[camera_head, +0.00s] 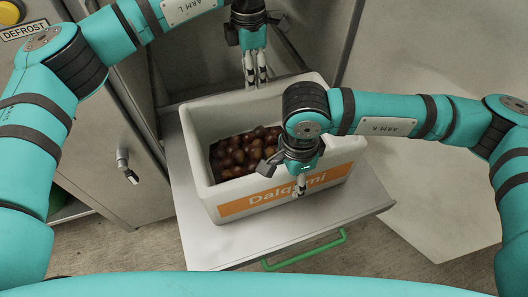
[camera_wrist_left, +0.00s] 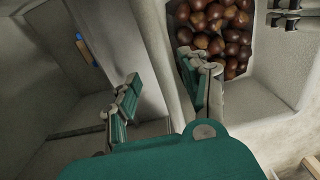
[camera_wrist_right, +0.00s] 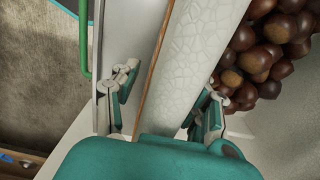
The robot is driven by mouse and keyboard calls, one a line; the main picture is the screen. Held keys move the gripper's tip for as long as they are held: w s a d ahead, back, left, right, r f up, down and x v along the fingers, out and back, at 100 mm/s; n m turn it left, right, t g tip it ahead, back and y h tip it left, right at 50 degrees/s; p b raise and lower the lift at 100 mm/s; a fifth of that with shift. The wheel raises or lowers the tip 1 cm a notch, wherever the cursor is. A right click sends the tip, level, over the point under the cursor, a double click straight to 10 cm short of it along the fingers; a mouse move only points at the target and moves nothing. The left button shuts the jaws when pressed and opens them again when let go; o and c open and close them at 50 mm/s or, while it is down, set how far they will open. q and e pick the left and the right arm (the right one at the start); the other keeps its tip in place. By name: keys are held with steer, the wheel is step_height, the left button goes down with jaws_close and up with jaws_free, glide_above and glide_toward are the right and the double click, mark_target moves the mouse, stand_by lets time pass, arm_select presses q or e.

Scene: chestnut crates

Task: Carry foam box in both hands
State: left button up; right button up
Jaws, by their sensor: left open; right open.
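The white foam box (camera_head: 205,190) stands on a grey metal surface and holds many brown chestnuts (camera_head: 240,152). An orange band with lettering runs along its near wall. My left gripper (camera_head: 256,84) is open at the far wall. In the left wrist view its fingers (camera_wrist_left: 165,100) are on either side of the foam wall (camera_wrist_left: 165,50), with chestnuts beyond. My right gripper (camera_head: 300,190) is open at the near wall. In the right wrist view its fingers (camera_wrist_right: 165,100) are on either side of the foam rim (camera_wrist_right: 195,50). I cannot tell whether any finger touches the foam.
The grey metal surface (camera_head: 195,240) has a green handle (camera_head: 305,250) along its near edge. A grey cabinet door (camera_head: 110,130) with a latch stands close on the left. Floor shows in front, and a pale panel (camera_head: 430,180) is at the right.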

arm_select(q)
step_height(320, 180, up, 2)
steer(key=shift+r, duration=0.45)
arm_select(e)
steer(key=shift+r, duration=0.35)
step_height(320, 180, up, 11)
steer(key=shift+r, duration=0.15)
arm_select(q)
steer(key=shift+r, duration=0.1)
step_height(320, 180, up, 10)
steer(key=p, duration=0.8)
arm_select(e)
step_height(320, 180, up, 12)
steer(key=shift+r, duration=0.15)
